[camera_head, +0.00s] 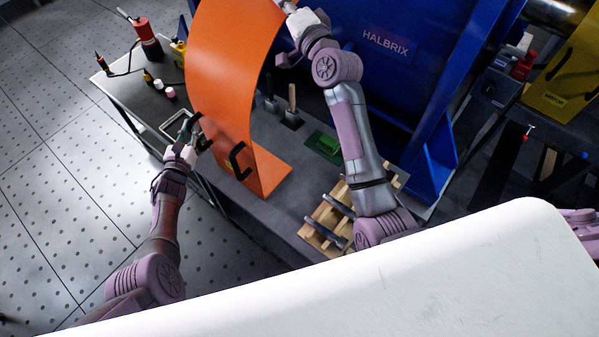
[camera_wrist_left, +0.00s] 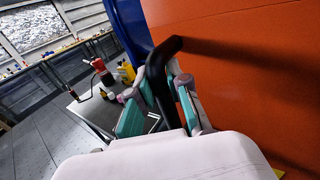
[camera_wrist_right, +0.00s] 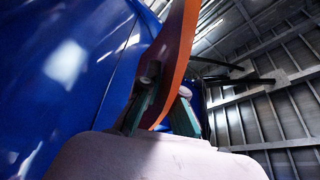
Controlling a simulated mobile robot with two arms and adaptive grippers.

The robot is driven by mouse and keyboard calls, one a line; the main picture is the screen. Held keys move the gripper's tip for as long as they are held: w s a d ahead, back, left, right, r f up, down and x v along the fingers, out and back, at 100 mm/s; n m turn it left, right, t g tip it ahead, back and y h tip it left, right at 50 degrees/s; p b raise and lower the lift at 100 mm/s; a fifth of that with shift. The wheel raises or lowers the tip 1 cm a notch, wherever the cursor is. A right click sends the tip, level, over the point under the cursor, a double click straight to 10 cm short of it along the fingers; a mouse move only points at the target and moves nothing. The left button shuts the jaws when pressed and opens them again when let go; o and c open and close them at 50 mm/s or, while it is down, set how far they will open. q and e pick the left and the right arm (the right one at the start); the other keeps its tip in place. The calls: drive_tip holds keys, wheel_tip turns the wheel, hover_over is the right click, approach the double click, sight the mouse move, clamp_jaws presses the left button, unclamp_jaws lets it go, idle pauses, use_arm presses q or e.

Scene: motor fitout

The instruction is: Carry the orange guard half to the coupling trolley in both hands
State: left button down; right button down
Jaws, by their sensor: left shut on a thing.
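The orange guard half (camera_head: 225,70) is a large curved sheet, standing upright over the grey bench top (camera_head: 265,130); I cannot tell whether its foot touches it. Black handles, one of them (camera_head: 237,160) free, sit near its lower end. My left gripper (camera_head: 192,143) is shut on another black handle, which shows between its teal pads in the left wrist view (camera_wrist_left: 160,75). My right gripper (camera_head: 288,8) is at the guard's top edge. In the right wrist view the orange sheet (camera_wrist_right: 172,65) runs between its fingers; whether they clamp it is unclear. I cannot identify the coupling trolley.
A blue HALBRIX machine (camera_head: 400,60) stands close behind the guard. A wooden rack with dark rods (camera_head: 330,222), a green part (camera_head: 323,145) and a wooden-handled tool (camera_head: 292,100) are on the bench. Open floor (camera_head: 60,170) lies left.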

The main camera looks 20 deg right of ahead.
use_arm(q)
drive_tip(key=shift+w+f, duration=0.1)
drive_tip(key=shift+f, duration=0.25)
use_arm(e)
drive_tip(key=shift+f, duration=0.3)
use_arm(q)
drive_tip(key=c, duration=1.4)
unclamp_jaws()
drive_tip(key=shift+c, duration=0.2)
use_arm(e)
drive_tip(key=c, duration=1.7)
unclamp_jaws()
use_arm(q)
drive_tip(key=o, duration=0.3)
drive_tip(key=shift+s+r, duration=0.15)
drive_tip(key=shift+s, duration=0.1)
use_arm(e)
drive_tip(key=o, duration=0.4)
drive_tip(key=shift+s+r, duration=0.1)
drive_tip(key=shift+s, duration=0.15)
use_arm(q)
drive_tip(key=shift+a, duration=0.1)
use_arm(e)
drive_tip(key=shift+w, duration=0.1)
use_arm(q)
drive_tip(key=v, duration=1.2)
use_arm(e)
drive_tip(key=v, duration=1.2)
